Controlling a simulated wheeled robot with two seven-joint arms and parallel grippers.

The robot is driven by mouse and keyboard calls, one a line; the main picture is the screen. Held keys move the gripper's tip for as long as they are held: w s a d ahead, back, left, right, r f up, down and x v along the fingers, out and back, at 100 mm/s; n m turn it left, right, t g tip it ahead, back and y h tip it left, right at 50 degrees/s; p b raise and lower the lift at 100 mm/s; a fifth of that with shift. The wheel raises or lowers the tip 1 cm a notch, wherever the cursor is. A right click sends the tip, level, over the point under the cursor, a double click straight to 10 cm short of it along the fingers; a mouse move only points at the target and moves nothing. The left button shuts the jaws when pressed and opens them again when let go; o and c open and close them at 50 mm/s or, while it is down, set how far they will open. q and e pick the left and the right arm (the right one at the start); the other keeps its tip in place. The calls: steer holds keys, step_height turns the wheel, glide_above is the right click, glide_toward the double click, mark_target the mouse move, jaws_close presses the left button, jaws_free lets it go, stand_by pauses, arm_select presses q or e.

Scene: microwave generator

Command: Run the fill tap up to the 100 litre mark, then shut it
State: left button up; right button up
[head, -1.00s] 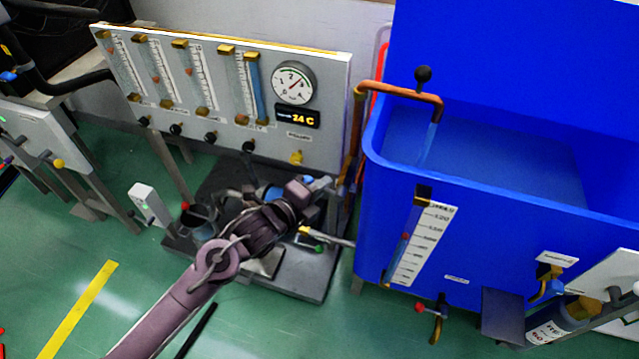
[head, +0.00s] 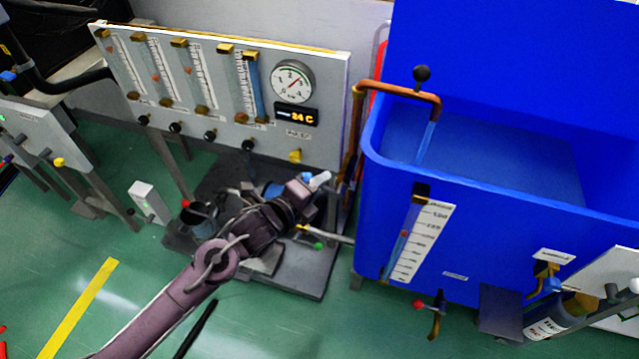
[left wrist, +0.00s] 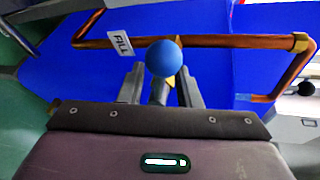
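The blue ball knob of the fill tap (left wrist: 164,58) shows in the left wrist view, beside a copper pipe with a FILL tag (left wrist: 121,44). My left gripper (left wrist: 162,88) has its fingers apart on either side of the knob's stem, and I see no clear grip. In the head view my left gripper (head: 316,181) is at the pipe left of the blue tank (head: 480,230). A pale blue stream (head: 426,143) falls from the copper spout into the tank. My right gripper is out of view.
A panel with flow tubes and a dial (head: 293,82) stands behind my left arm. A red-knobbed drain valve (head: 434,312) is below the gauge. A black-knobbed lever (head: 422,74) stands on the spout. Green floor is open at the lower left.

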arm_select(q)
steer(key=v, duration=0.7)
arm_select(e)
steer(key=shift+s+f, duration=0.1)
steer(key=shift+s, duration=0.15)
arm_select(q)
steer(key=shift+f, duration=0.1)
